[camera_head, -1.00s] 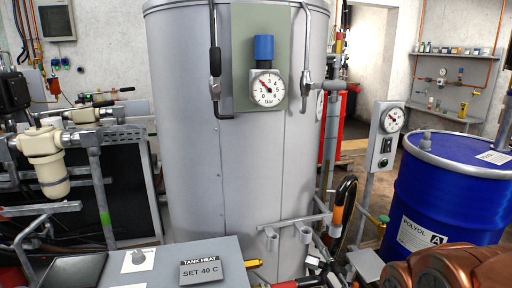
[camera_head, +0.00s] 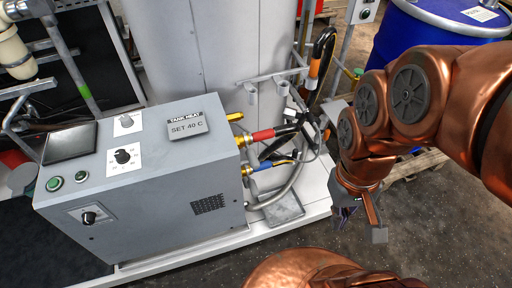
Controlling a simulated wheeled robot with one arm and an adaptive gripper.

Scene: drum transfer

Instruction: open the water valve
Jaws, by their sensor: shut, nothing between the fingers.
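A grey tank heat unit (camera_head: 150,180) stands at the left, with a "SET 40 C" plate on top. On its right side a yellow lever (camera_head: 236,117) sticks out above a brass fitting with a red-banded hose (camera_head: 263,136). Below it is a second brass fitting with a blue-banded hose (camera_head: 262,166). I cannot tell for certain which part is the water valve. My gripper (camera_head: 344,218) hangs at the end of my copper arm, right of the hoses and apart from them. It points down, is shut and holds nothing; its fingers are small and dark.
A large grey tank (camera_head: 170,50) rises behind the unit. A blue drum (camera_head: 400,35) stands on a pallet at the back right. A black hose with an orange band (camera_head: 318,60) loops beside the tank. The dark floor (camera_head: 410,230) is clear at the lower right.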

